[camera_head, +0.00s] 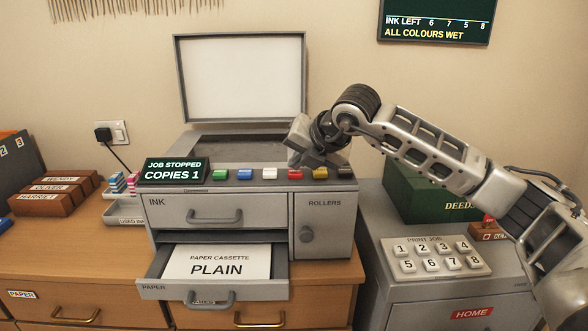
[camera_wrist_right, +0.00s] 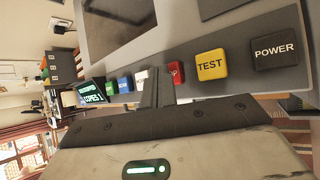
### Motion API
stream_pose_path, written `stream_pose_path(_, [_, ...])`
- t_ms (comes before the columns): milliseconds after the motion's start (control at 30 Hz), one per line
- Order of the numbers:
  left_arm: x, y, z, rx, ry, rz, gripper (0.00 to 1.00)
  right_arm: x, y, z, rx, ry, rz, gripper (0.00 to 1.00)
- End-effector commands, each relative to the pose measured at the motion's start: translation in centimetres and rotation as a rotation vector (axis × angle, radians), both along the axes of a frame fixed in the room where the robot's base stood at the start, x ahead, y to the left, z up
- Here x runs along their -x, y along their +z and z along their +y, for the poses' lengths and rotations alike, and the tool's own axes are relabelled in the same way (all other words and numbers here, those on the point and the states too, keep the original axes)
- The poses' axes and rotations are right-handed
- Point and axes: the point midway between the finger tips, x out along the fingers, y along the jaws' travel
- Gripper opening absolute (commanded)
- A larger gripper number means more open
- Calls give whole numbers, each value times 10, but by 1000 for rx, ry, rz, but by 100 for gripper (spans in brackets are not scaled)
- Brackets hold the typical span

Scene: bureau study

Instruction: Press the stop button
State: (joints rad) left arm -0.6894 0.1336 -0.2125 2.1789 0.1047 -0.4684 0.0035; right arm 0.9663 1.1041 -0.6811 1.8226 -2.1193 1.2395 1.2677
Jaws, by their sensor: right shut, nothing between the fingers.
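The stop button is the red button (camera_head: 295,174) in the row on the printer's front panel. In the right wrist view the red button (camera_wrist_right: 177,72) shows only the end of its lettering, partly hidden behind my finger. My right gripper (camera_head: 298,158) is shut and empty, its tip just above and behind the red button. In the right wrist view the closed fingers (camera_wrist_right: 157,88) stand between the white and red buttons; I cannot tell whether they touch. The printer's display (camera_head: 175,170) reads JOB STOPPED, COPIES 1. My left gripper is out of view.
White (camera_head: 270,174), blue (camera_head: 244,174) and green (camera_head: 219,175) buttons lie left. The lid (camera_head: 241,36) stands open. The paper drawer (camera_head: 155,289) is pulled out. A keypad (camera_head: 436,256) is at right.

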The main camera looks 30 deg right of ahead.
Motion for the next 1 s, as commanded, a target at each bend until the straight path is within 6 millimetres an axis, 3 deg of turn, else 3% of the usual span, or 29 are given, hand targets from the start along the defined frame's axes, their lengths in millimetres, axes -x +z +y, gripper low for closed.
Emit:
stream_pose_path(200, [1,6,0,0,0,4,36,0,13,0,-1,0,-2,0])
stream_pose_path(633, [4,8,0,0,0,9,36,0,19,0,-1,1,-2,0])
stream_pose_path(1000, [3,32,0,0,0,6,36,0,55,0,-1,1,-2,0])
